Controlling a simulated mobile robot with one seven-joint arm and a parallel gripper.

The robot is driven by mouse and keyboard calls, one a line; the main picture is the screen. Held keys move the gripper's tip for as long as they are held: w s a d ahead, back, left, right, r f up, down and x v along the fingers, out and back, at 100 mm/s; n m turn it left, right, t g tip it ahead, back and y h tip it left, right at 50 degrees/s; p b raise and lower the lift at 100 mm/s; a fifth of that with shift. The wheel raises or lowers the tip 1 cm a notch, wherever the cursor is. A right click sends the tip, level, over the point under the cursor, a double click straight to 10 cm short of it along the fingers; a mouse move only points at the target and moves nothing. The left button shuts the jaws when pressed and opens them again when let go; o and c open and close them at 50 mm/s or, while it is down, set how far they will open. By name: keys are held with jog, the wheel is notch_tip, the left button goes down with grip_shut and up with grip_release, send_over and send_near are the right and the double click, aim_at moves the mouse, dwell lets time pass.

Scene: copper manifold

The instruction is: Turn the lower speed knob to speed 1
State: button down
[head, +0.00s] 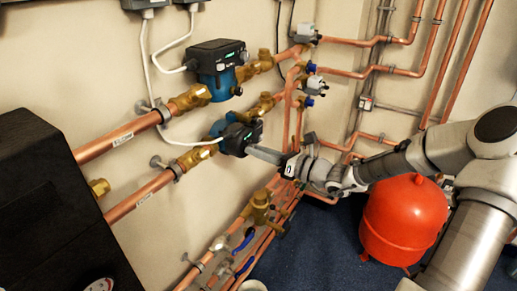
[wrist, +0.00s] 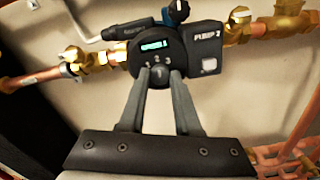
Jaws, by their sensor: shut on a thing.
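The lower pump (head: 238,137) is a black and blue unit on the lower copper pipe in the head view. In the wrist view the same pump, marked PUMP 2 (wrist: 205,38), fills the top middle. Its round black face has a lit green display (wrist: 154,45). The lower speed knob (wrist: 157,74) is a small dark knob below the display. My gripper (wrist: 160,80) has both fingertips against the knob's sides and is shut on it. In the head view my gripper (head: 258,152) reaches the pump from the right.
The upper pump (head: 216,66) sits on the pipe above. Brass fittings (head: 195,158) and copper pipes (head: 143,196) flank the lower pump. A red tank (head: 404,218) stands on the floor below my arm. A black box (head: 50,205) is at the left.

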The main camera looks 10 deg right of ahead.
jog(key=shift+f+n+b, duration=0.1)
jog(key=shift+n+b, duration=1.75)
jog(key=shift+n, duration=3.15)
jog(key=c, duration=0.6)
grip_release()
jog(key=p+v, duration=0.2)
jog(key=v, duration=1.5)
jog(key=shift+d+p, duration=0.2)
jog(key=shift+p, duration=0.1)
jog(key=shift+s, duration=0.15)
